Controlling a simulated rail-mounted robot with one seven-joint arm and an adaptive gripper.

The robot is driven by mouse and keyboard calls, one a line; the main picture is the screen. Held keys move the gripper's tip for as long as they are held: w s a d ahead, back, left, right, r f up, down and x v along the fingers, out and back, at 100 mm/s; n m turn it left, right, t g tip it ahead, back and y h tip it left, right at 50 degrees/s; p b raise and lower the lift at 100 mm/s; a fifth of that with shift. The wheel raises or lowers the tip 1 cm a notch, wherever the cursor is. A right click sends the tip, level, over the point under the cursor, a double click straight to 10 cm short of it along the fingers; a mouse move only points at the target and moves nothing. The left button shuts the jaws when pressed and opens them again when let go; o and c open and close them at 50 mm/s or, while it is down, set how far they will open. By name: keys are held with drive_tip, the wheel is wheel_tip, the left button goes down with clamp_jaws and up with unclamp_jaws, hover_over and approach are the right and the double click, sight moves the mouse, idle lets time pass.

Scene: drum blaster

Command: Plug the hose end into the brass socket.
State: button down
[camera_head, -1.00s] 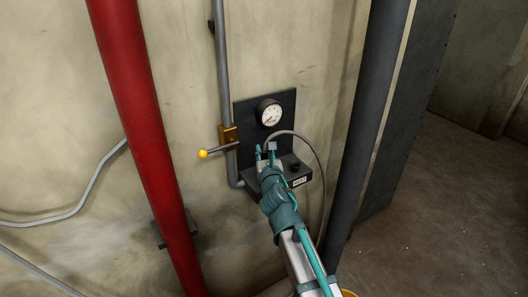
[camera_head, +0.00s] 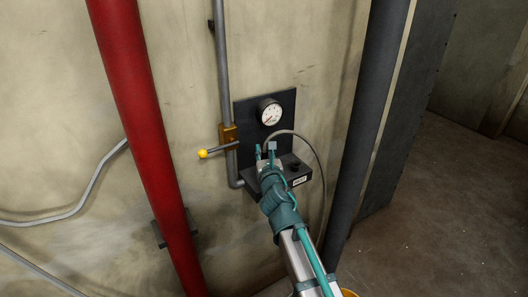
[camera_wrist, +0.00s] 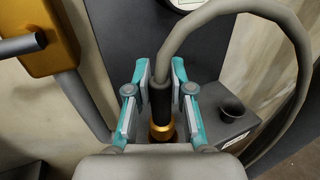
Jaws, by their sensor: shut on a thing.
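My gripper (camera_head: 266,149) is at the black shelf in front of the gauge. In the wrist view its teal fingers (camera_wrist: 160,72) are shut on the black hose end (camera_wrist: 159,98), one finger on each side. The grey hose runs up from it and loops to the right; its loop also shows in the head view (camera_head: 316,152). The brass socket (camera_wrist: 162,131) shows directly below the hose end, in line with it. The lower tip of the hose end meets the brass in the picture; I cannot tell how deep it sits. The socket is hidden in the head view.
A round gauge (camera_head: 270,113) is on the black back plate. A yellow-knobbed lever (camera_head: 203,154) sticks out at left. A red pipe (camera_head: 148,130) and a dark pipe (camera_head: 368,120) flank the station.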

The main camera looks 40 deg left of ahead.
drive_tip(key=shift+f+b, duration=0.65)
drive_tip(key=shift+f, duration=0.05)
drive_tip(key=c, duration=1.3)
unclamp_jaws()
drive_tip(key=shift+s+d, duration=0.1)
drive_tip(key=v, duration=1)
drive_tip(key=shift+s+d+p, duration=0.25)
drive_tip(key=shift+s+p, duration=0.05)
drive_tip(key=shift+p, duration=0.1)
